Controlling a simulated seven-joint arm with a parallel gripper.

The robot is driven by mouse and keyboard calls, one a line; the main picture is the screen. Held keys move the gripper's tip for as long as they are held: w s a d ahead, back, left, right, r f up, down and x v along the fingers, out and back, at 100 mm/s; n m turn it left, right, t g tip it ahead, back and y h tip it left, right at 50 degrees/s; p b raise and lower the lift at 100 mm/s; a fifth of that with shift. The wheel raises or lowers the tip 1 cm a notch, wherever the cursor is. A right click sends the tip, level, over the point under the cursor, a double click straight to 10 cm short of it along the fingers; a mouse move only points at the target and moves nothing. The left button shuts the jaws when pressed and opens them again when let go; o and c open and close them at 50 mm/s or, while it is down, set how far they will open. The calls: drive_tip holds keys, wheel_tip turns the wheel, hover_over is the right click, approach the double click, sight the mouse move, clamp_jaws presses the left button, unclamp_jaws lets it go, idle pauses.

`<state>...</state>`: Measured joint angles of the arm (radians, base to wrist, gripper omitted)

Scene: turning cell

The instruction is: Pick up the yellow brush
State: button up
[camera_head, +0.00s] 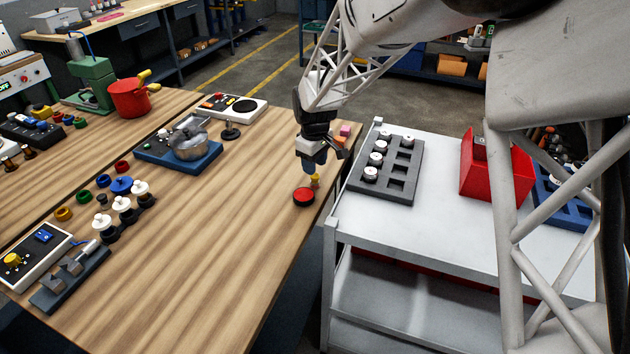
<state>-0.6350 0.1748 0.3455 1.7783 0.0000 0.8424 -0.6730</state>
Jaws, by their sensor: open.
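A small yellow thing (315,180), which looks like part of the yellow brush, shows near the right edge of the wooden table. The rest of it is hidden or too small to make out. My gripper (315,166) points down right above it and is open. I cannot tell whether the yellow thing stands between the fingers or just below them.
A red round piece (303,196) lies close beside the yellow thing. Pink and orange blocks (345,130) are just behind my gripper. A grey cart (440,222) with a dark tray (403,187) stands to the right. The table's front middle is clear.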

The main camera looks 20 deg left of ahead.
drive_tip(key=shift+f, duration=2.45)
drive_tip(key=c, duration=0.7)
drive_tip(key=shift+c, duration=0.2)
drive_tip(key=shift+r, duration=0.15)
wheel_tip(320, 180, up, 10)
drive_tip(key=shift+f, duration=0.15)
